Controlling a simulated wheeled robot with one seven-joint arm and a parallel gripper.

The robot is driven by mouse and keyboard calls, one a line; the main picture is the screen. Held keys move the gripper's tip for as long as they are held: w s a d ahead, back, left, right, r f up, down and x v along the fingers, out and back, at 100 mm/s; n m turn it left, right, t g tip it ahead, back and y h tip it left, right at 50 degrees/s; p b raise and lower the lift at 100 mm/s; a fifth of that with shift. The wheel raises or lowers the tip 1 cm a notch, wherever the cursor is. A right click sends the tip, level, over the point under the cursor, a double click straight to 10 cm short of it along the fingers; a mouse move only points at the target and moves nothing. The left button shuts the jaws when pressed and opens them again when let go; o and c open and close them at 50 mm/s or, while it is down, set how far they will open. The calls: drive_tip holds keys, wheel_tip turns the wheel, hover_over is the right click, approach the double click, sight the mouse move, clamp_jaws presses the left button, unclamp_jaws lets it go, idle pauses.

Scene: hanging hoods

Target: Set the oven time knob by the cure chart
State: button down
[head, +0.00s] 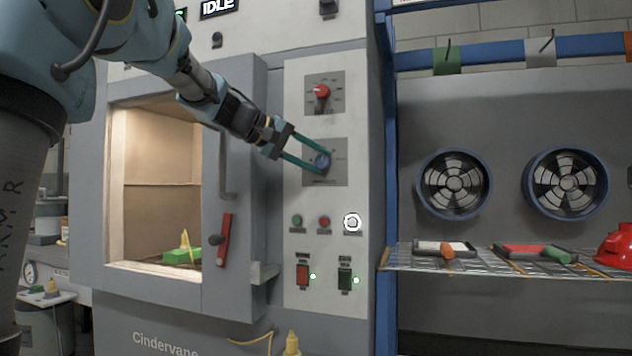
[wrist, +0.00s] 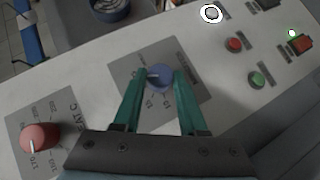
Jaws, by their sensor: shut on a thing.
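The blue time knob (head: 322,161) sits on a grey plate on the oven's white control panel. My gripper (head: 318,163) reaches it from the upper left. In the wrist view the two green fingers (wrist: 160,80) stand on either side of the blue knob (wrist: 159,77) and are shut on it. The knob's pale pointer line points to the left in the wrist view, and the dial numbers around it are partly hidden by the fingers. The red heat knob (head: 322,92) is above it on its own plate and also shows in the wrist view (wrist: 39,138). I cannot make out a cure chart.
Below the knob are a green button (head: 297,220), a red button (head: 324,221) and a white-ringed button (head: 352,222). Two lit rocker switches are lower down. The oven chamber (head: 155,190) is lit, with a green item (head: 182,256) inside. A wire shelf (head: 500,262) is at right.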

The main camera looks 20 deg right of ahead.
drive_tip(key=f+n+h+b, duration=0.1)
drive_tip(key=n+h+b, duration=0.1)
drive_tip(key=b, duration=0.3)
drive_tip(key=shift+w+a+f+g+h+b, duration=0.1)
drive_tip(key=shift+f+g+h+b, duration=0.1)
drive_tip(key=shift+g+h+b, duration=0.15)
drive_tip(key=n+h+b, duration=0.1)
drive_tip(key=b, duration=0.1)
drive_tip(key=n+h+b, duration=0.1)
drive_tip(key=b, duration=0.1)
drive_tip(key=n+h+b, duration=0.1)
drive_tip(key=b, duration=0.2)
drive_tip(key=shift+f, duration=0.25)
drive_tip(key=n+h+b, duration=0.2)
drive_tip(key=b, duration=0.2)
drive_tip(key=shift+n, duration=0.3)
drive_tip(key=shift+r+n+t+h+b, duration=0.15)
drive_tip(key=shift+n+t+h+b, duration=0.2)
drive_tip(key=shift+n+t+b, duration=0.55)
drive_tip(key=shift+r, duration=0.1)
drive_tip(key=shift+c, duration=2.3)
unclamp_jaws()
